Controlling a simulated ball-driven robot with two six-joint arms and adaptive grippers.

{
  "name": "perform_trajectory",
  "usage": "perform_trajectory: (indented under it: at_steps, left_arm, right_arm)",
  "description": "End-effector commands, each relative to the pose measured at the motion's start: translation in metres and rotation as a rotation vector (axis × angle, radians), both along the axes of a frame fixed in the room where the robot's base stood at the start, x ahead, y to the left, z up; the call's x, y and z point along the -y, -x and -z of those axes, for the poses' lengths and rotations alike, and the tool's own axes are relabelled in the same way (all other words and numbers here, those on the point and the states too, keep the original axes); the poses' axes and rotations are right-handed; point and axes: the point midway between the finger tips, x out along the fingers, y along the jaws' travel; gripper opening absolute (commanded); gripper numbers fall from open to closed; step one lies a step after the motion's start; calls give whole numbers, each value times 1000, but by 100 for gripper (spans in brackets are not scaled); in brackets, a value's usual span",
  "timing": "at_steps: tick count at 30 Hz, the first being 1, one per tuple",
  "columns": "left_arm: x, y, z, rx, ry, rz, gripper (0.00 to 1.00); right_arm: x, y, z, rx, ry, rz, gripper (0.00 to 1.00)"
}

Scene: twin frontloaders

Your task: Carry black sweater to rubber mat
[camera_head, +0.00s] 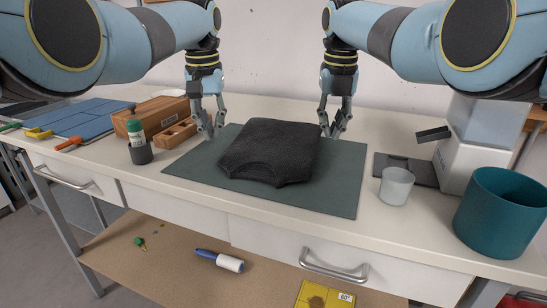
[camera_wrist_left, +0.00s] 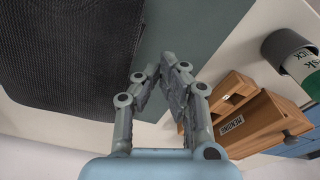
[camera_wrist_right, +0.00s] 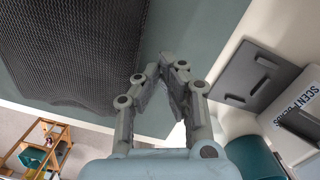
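The black sweater (camera_head: 270,150) lies folded on the dark green rubber mat (camera_head: 335,195), towards its back and middle, with mat bare around its front and sides. My left gripper (camera_head: 213,131) points down just left of the sweater, by the mat's back-left edge. My right gripper (camera_head: 332,132) points down close to the sweater's right side. Both are empty, with a small gap between the fingers. The sweater also shows beside the fingers in the left wrist view (camera_wrist_left: 70,60) and the right wrist view (camera_wrist_right: 75,45), apart from them in both.
A green-capped bottle (camera_head: 138,142) and wooden boxes (camera_head: 160,120) stand left of the mat. A translucent cup (camera_head: 396,186), a teal bin (camera_head: 497,215) and a grey-white device (camera_head: 465,155) stand to the right. A lint roller (camera_head: 220,260) lies on the lower shelf.

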Motion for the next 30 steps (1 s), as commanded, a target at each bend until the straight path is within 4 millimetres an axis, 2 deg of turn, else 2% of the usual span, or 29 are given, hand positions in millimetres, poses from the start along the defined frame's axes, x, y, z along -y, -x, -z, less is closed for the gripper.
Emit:
perform_trajectory:
  at_steps: [1, 5, 11, 16, 25, 30]
  left_arm:
    - [-4, 0, 0, 2, -1, -1, 8]
    - [-10, 1, 0, 0, -2, -2, 23]
    - [-10, 1, 0, 0, -3, -2, 23]
    - [-11, 1, 0, 0, -4, -2, 23]
    - [-11, 0, -3, 1, -4, -2, 23]
    - [-10, 2, -26, 5, -3, -2, 23]
  right_arm:
    - [4, 0, 0, 2, 1, 1, 0]
    - [10, 0, 0, 1, 3, 2, 0]
    - [11, 0, 0, 1, 3, 2, 1]
    - [11, 0, 0, 1, 4, 2, 23]
    - [11, 0, 0, 1, 4, 2, 23]
    - [11, 0, 0, 1, 4, 3, 23]
